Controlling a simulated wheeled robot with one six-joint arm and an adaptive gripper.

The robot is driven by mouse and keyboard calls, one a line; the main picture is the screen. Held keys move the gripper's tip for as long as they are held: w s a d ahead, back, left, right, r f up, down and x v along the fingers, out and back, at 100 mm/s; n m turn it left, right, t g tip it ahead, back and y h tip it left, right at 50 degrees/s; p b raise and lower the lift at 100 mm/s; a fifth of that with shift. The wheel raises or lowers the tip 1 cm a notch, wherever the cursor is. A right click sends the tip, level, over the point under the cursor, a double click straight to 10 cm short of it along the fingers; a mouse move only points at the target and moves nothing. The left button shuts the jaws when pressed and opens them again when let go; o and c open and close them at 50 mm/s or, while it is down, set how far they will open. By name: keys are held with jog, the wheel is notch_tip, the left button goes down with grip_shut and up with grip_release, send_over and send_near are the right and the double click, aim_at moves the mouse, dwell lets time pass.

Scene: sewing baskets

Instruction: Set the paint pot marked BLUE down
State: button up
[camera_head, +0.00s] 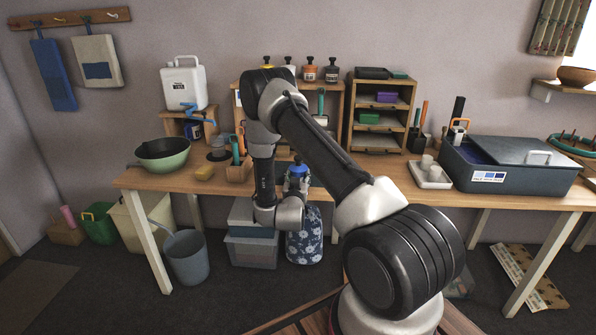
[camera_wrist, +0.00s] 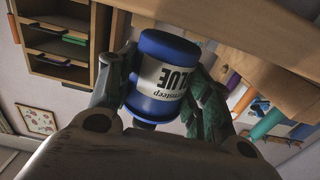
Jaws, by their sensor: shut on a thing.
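The paint pot marked BLUE (camera_wrist: 163,75) is a small blue pot with a white label; the lettering appears upside down in the wrist view. My gripper (camera_wrist: 161,70) is shut on it, with one finger on each side. In the head view, the blue pot (camera_head: 298,170) shows at the end of my arm by the front edge of the worktable (camera_head: 350,182). My gripper (camera_head: 297,184) is small and partly hidden there. I cannot tell whether the pot touches any surface.
A green bowl (camera_head: 162,154) and a white jug (camera_head: 183,82) are at the left. A small shelf unit (camera_head: 381,127) stands at the back. A white tray (camera_head: 430,175) and a large grey box (camera_head: 512,170) occupy the right. Table surface between shelf and front edge looks clear.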

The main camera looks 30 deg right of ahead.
jog(key=shift+f, duration=0.4)
jog(key=o, duration=1.4)
jog(key=shift+o, duration=0.2)
